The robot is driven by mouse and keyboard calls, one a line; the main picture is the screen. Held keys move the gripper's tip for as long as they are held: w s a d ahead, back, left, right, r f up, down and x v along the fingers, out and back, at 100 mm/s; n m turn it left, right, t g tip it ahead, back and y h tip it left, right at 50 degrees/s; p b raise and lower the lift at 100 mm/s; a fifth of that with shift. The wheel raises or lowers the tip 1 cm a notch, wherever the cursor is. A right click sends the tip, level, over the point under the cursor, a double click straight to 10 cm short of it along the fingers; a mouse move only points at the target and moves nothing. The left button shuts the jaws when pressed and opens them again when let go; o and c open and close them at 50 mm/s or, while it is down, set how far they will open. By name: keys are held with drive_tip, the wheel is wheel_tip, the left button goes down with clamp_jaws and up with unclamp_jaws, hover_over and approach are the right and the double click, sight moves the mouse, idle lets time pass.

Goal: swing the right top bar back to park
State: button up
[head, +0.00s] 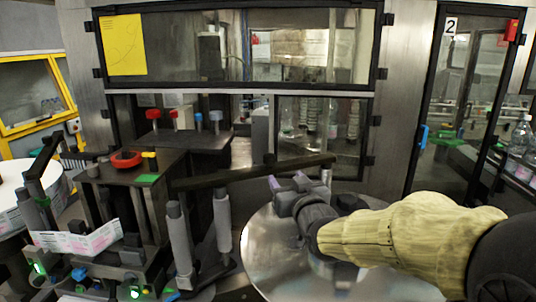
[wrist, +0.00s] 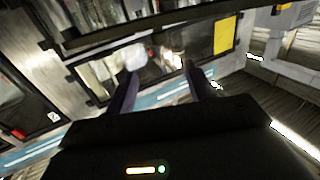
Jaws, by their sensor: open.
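The right top bar (head: 235,174) is a long dark bar in the head view. It runs from above the grey rollers on the left out over the round metal plate (head: 265,262) on the right. My gripper (head: 287,181) is just below and in front of the bar's right part, with its purple-grey fingers apart. I cannot tell whether they touch the bar. In the wrist view my gripper (wrist: 160,75) shows two spread fingers with nothing clearly held between them. I cannot pick out the bar for certain there.
A second dark bar (head: 42,157) stands over the white reel (head: 50,190) at the far left. Grey rollers (head: 180,245) stand left of my gripper. The labeller block with a red knob (head: 126,159) is further left. A framed window (head: 235,50) and a glass door (head: 455,95) are behind.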

sight(267, 154)
drive_tip(key=p+x, duration=0.6)
drive_tip(key=x, duration=0.9)
drive_tip(key=shift+w+a, duration=0.15)
drive_tip(key=shift+w, duration=0.25)
drive_tip(key=shift+p+x, duration=0.35)
drive_tip(key=shift+x, duration=0.45)
drive_tip(key=shift+c, duration=0.2)
clamp_jaws()
drive_tip(key=shift+f, duration=0.1)
drive_tip(key=shift+a, duration=0.15)
